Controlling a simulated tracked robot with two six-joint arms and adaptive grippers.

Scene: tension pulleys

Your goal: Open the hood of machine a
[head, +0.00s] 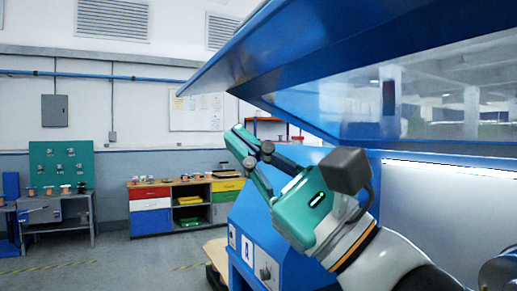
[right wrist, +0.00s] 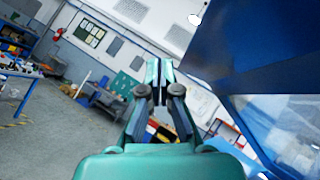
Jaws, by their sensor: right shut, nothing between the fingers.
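The blue hood (head: 290,50) with a clear window (head: 455,85) stands raised and tilted over the blue machine body (head: 255,225). Its front edge points up to the left, and there is a wide gap between hood and body. My right gripper (head: 240,138) is below the hood's front edge, apart from it, with its fingers pointing up and left. It is shut and empty. In the right wrist view its fingertips (right wrist: 160,70) are close together, with the blue hood (right wrist: 255,50) to their right. My left gripper is not in view.
A bright interior panel (head: 445,200) and a round metal part (head: 497,272) show on the right. A cabinet (head: 185,205) with coloured drawers and a workbench (head: 60,210) with a green board stand at the far wall. The floor at left is clear.

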